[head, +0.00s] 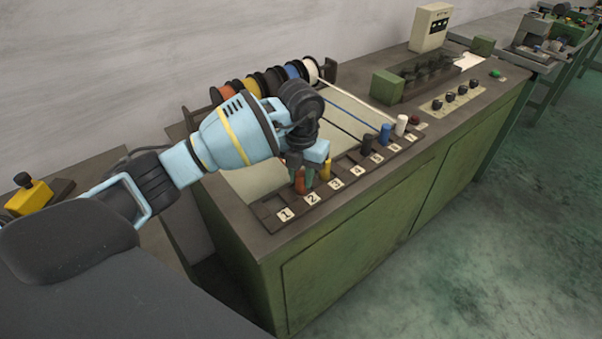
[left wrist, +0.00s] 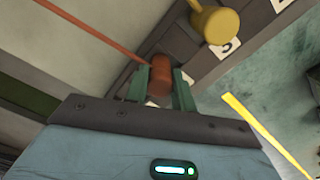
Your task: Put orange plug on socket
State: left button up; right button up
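The orange plug (head: 300,183) is at the numbered socket strip (head: 271,214), by label 2, with its lower part showing under my left gripper (head: 309,178). In the left wrist view the orange plug (left wrist: 160,79) sits between the two green fingers of my left gripper (left wrist: 161,84), which press close on both sides. An orange cord runs from it to the upper left. Whether the plug is seated in a socket or just above it I cannot tell. My right gripper is not in view.
A yellow plug (head: 325,170) stands beside the orange one, near label 3. Black, blue (head: 385,133) and white (head: 401,125) plugs stand further along the strip. Coloured wire spools (head: 225,93) line the back of the green bench (head: 350,245). The floor to the right is clear.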

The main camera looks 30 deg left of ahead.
aim_at(301, 173)
pick_arm(q)
jog(key=o, duration=0.4)
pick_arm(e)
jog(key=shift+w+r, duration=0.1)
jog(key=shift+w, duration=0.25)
pick_arm(q)
notch_tip(301, 173, up, 12)
jog(key=shift+r+p, duration=0.15)
jog(key=shift+p, duration=0.15)
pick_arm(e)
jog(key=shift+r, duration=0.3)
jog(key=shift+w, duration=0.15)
pick_arm(q)
jog(key=shift+s, duration=0.1)
